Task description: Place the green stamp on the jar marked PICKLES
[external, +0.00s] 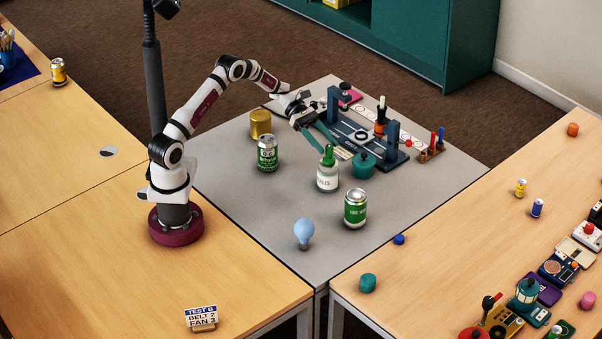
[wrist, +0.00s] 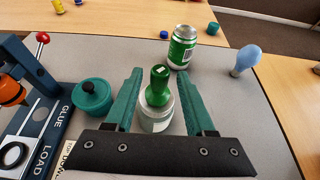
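The jar (external: 327,182) is clear glass with a pale label; only the end of its word shows, seemingly "KLES". The green stamp (external: 328,156) stands upright on top of the jar, its knob pointing up. In the wrist view the green stamp (wrist: 158,90) sits over the jar (wrist: 154,123), between my fingers. My gripper (external: 335,152) reaches in from behind the jar with its green fingers spread. In the wrist view my gripper (wrist: 160,75) is open, with a gap on each side of the stamp. The stamp's underside is hidden.
A teal lidded pot (external: 363,165) stands close to the jar's right. Green cans (external: 356,209) (external: 267,153), a gold tin (external: 260,123) and a light-blue bulb (external: 304,232) stand around. A dark blue frame (external: 392,142) is behind. The grey table's front left is clear.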

